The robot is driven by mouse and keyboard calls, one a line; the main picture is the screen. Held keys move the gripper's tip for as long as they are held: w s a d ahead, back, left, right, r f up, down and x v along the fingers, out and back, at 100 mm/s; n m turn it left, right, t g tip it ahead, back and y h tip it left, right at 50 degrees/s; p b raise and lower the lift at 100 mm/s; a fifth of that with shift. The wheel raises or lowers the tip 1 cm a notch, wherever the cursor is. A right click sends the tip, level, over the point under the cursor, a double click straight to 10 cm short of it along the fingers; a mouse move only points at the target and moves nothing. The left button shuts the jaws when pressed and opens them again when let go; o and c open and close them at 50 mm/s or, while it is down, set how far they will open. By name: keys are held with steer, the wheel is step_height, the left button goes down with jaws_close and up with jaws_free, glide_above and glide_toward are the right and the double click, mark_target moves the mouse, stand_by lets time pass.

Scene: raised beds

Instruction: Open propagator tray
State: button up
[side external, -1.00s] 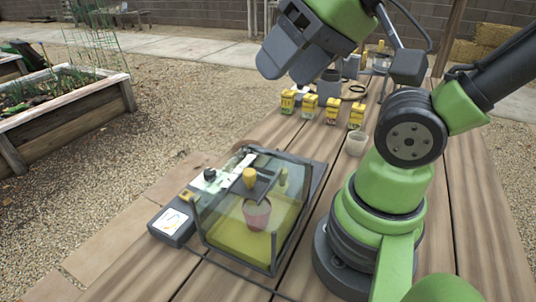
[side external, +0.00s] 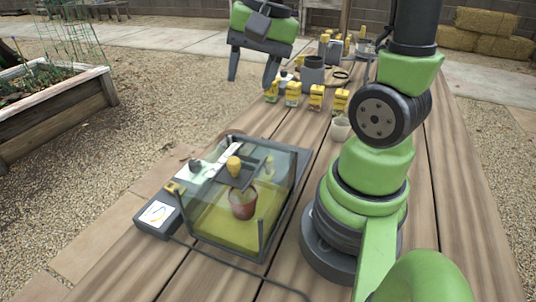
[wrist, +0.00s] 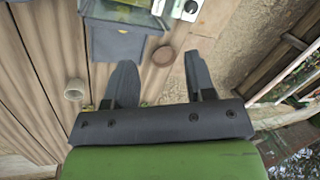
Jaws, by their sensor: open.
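The propagator tray (side external: 272,238) stands on the wooden table, with a clear, grey-framed cover over it. A terracotta pot (side external: 243,203) is inside on a yellow-green base. The cover looks down on the tray; its far edge is hard to make out. My gripper (side external: 252,70) is open and empty, high up beyond the propagator, fingers pointing down. In the wrist view, my gripper (wrist: 158,62) has its fingers apart, and part of the propagator (wrist: 122,38) shows at the top.
A control box (side external: 157,215) with a white face sits left of the propagator, with a cable in front. Several yellow packets (side external: 316,97) and a pale pot (side external: 340,129) stand farther back. A planted raised bed (side external: 60,108) is at left.

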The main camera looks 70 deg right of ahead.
steer(key=s+d+f+m+g+y, duration=0.1)
steer(key=d+f+m+g+y, duration=0.15)
steer(key=d+f+m, duration=0.8)
steer(key=a+f+n, duration=0.1)
steer(key=a+f, duration=0.1)
steer(key=f, duration=0.1)
steer(key=a+f+n, duration=0.1)
steer(key=f, duration=0.3)
steer(key=a+f+n, duration=0.1)
steer(key=a+f, duration=0.1)
steer(key=f, duration=0.1)
steer(key=shift+a+f+y, duration=0.15)
steer(key=shift+a+y, duration=0.1)
steer(key=shift+a, duration=0.1)
steer(key=shift+c, duration=0.2)
steer(key=shift+d, duration=0.1)
jaws_close()
